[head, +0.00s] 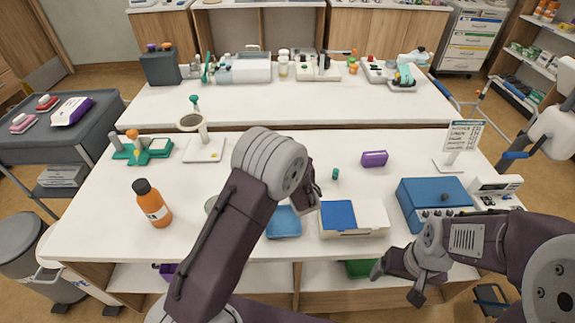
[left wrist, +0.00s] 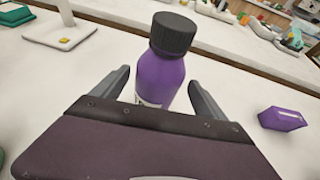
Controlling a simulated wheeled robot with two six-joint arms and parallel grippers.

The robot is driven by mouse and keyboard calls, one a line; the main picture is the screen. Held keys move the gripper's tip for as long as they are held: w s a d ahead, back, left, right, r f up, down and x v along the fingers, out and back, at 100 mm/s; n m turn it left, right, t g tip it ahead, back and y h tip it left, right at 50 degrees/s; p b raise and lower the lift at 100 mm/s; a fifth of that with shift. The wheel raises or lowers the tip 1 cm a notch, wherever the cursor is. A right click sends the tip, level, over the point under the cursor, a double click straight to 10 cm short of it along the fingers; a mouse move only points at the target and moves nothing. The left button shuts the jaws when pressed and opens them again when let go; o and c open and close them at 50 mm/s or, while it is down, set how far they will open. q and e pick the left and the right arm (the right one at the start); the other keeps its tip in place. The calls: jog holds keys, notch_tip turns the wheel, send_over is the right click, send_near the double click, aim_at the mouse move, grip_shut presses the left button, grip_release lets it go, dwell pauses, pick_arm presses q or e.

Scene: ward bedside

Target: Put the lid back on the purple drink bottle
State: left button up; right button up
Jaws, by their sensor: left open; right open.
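The purple drink bottle (left wrist: 162,78) stands upright on the white table in the left wrist view. A black ribbed lid (left wrist: 173,33) sits on its top and looks straight. My left gripper (left wrist: 158,86) is open, with one finger on each side of the bottle's body; I cannot tell whether they touch it. In the head view my left arm hides the bottle. My right gripper (head: 398,284) is open and empty, low in front of the table's front edge at the right.
A purple box (head: 374,159) and a small green item (head: 335,174) lie right of my left arm. An orange bottle (head: 152,203) stands at left. A blue tray (head: 284,222), a blue-and-white box (head: 370,217) and a blue device (head: 433,197) line the front. Free table lies around the purple box.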

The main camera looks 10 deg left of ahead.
pick_arm(q)
jog(key=x, duration=0.4)
jog(key=shift+w+a+f, duration=0.1)
jog(key=shift+a+f, duration=0.1)
jog(key=shift+a, duration=0.05)
jog(key=c, duration=1.8)
jog(key=r, duration=0.4)
jog(key=shift+d+r, duration=0.35)
jog(key=d+r+p, duration=0.1)
jog(key=d+r, duration=0.5)
jog(key=d, duration=0.5)
jog(key=shift+s+r, duration=0.2)
jog(key=shift+s, duration=0.2)
